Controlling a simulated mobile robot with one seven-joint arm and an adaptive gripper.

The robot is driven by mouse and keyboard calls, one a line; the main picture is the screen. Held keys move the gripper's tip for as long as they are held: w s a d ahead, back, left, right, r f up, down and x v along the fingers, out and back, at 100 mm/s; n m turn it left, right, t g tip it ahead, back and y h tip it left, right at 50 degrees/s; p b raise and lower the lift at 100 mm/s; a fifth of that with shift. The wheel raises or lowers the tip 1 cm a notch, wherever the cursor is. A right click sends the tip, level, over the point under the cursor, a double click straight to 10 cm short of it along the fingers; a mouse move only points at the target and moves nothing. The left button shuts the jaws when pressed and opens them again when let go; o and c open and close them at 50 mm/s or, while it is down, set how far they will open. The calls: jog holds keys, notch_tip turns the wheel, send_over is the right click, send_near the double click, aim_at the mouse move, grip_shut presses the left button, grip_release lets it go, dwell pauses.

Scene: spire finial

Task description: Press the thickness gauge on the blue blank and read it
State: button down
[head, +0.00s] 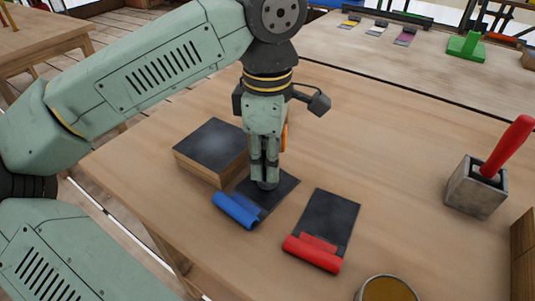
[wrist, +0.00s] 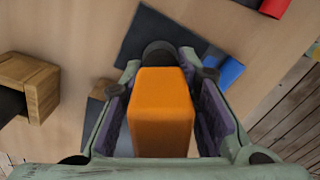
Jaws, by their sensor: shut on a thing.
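The blue blank is a dark sheet (head: 283,187) with a blue rolled end (head: 236,210), flat on the table. In the wrist view its sheet (wrist: 150,32) and blue end (wrist: 228,72) show beyond the gauge. My gripper (head: 265,172) points down over the sheet, shut on the thickness gauge. The gauge has an orange body (wrist: 162,110) and a dark round foot (wrist: 160,52). In the head view the foot (head: 268,185) appears at the sheet's surface; whether it touches is hard to tell. No readout is visible.
A wooden block with a dark top (head: 210,145) stands close left of the blue blank. A red-ended blank (head: 313,252) lies to the right. A red-handled tool sits in a grey holder (head: 475,187) farther right. A round tin (head: 388,289) is at the front. The table centre-right is clear.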

jog(key=c, duration=1.2)
grip_release()
jog(key=shift+o, duration=0.2)
